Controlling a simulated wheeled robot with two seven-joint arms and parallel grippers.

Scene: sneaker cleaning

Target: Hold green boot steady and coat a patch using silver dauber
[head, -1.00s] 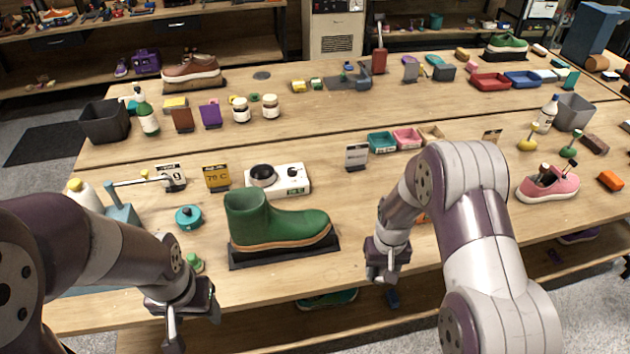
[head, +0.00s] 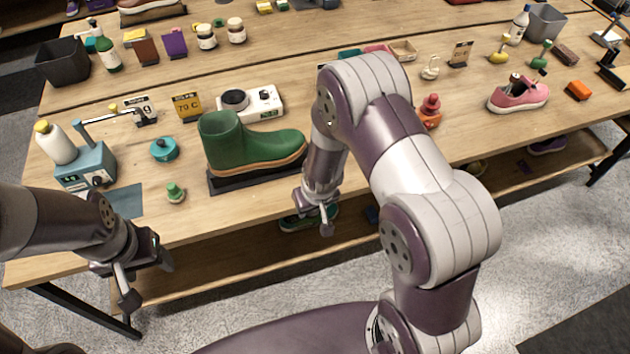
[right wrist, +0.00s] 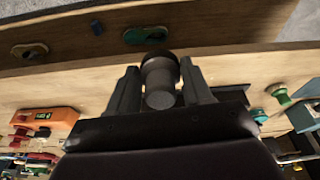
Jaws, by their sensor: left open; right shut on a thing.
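The green boot (head: 235,150) stands upright on a black stand (head: 228,184) near the table's front edge, toe to the right in the head view. My left gripper (head: 148,278) is open and empty, in front of the table edge and left of the boot, touching nothing. My right gripper (head: 318,215) is in front of the boot's toe, apart from it. In the right wrist view (right wrist: 160,88) its fingers are shut on a dark grey cylindrical thing (right wrist: 160,82), which looks like the silver dauber. The dauber's far end is not clear.
Left of the boot are a teal pot (head: 163,150), a small green-topped piece (head: 175,193) and a blue device with an arm (head: 85,166). A white device (head: 262,103) stands behind the boot. An orange-red piece (head: 429,110) and a pink sneaker (head: 518,94) are to the right.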

